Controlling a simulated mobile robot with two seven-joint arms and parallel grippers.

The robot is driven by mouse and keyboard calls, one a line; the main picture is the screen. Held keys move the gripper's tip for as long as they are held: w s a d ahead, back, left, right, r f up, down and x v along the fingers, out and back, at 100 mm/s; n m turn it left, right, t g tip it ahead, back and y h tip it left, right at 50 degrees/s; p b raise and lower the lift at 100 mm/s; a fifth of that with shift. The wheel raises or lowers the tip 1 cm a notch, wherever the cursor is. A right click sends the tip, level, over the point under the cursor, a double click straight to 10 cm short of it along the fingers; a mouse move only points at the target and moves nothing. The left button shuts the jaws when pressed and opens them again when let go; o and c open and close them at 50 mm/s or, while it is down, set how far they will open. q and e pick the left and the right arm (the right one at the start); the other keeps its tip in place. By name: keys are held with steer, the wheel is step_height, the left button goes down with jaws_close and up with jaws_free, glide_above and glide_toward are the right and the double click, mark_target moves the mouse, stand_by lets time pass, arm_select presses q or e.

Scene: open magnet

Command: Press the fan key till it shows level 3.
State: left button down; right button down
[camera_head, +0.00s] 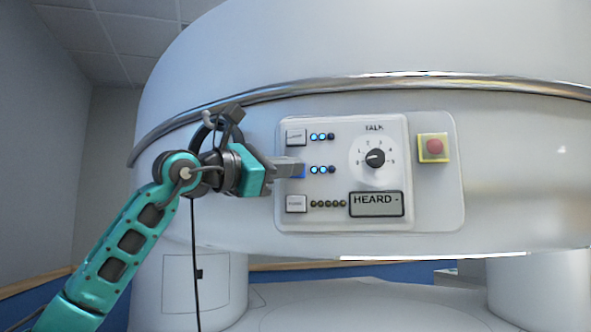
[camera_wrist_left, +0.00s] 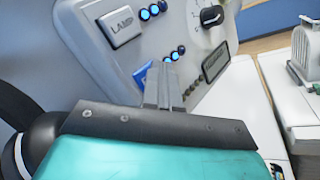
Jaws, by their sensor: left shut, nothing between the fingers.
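The control panel (camera_head: 340,215) on the white magnet has a column of three keys on its left. The middle key (camera_wrist_left: 142,73) shows blue behind my left gripper (camera_head: 299,169); its label is hidden, so I cannot read whether it says fan. Beside it, the middle row of lamps (camera_head: 322,170) has two lit blue and the third dark. My left gripper is shut and empty, its fingertips (camera_wrist_left: 158,72) at the middle key; I cannot tell for sure whether they touch it. My right gripper is not in view.
Above is the lamp key (camera_wrist_left: 121,27), its row (camera_head: 322,136) also with two lit. Below is another key (camera_head: 296,204) with several dark lamps. To the right are the talk dial (camera_head: 375,158), a display reading "HEARD -" (camera_head: 376,204) and a red button (camera_head: 434,146).

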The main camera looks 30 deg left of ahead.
arm_select(q)
steer(key=shift+f, duration=0.1)
steer(key=shift+s+d+b, duration=0.3)
steer(key=shift+s+b, duration=0.05)
steer(key=shift+s, duration=0.45)
steer(key=s, duration=0.1)
steer(key=s+d+b, duration=0.1)
steer(key=s, duration=0.1)
steer(key=s+d, duration=0.1)
steer(key=shift+s, duration=0.3)
stand_by(2.1)
